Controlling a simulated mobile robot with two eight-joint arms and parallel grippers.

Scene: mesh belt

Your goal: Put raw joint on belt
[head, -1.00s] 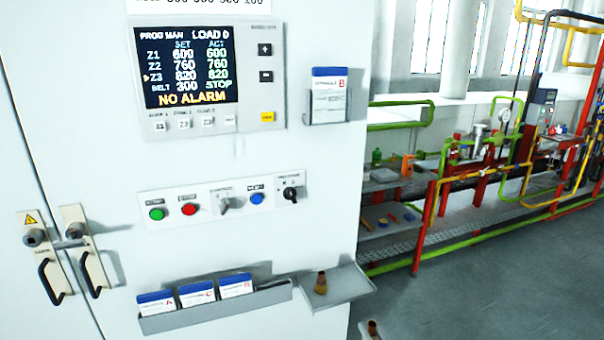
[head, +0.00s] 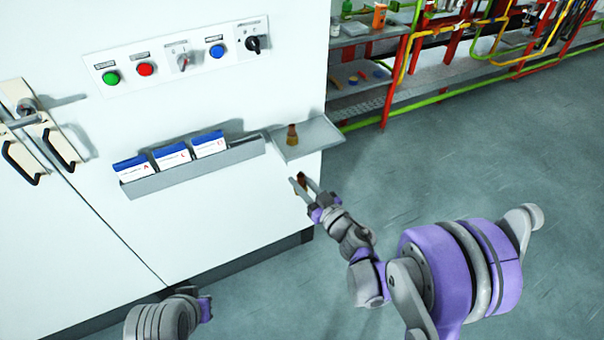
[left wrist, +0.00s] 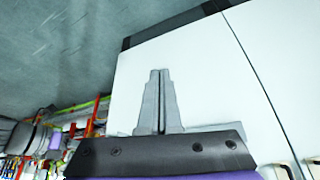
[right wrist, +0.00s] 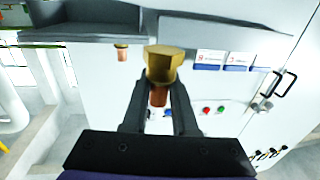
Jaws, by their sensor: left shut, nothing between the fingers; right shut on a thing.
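A joint with a brass hex head and copper stem (right wrist: 163,66) is between the fingers of my right gripper (head: 301,182). The right gripper is shut on it, just below and in front of the small grey shelf; the held joint looks dark and small in the head view. A second brass-and-copper joint (head: 292,135) stands upright on the shelf and also shows in the right wrist view (right wrist: 122,53). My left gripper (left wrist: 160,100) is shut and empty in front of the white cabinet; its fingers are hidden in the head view. I cannot make out the belt for certain.
The small shelf (head: 318,140) juts from the white cabinet (head: 220,220) beside a rack (head: 195,168) of blue-and-white cards. Buttons and switches (head: 180,60) are above. Open floor lies right.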

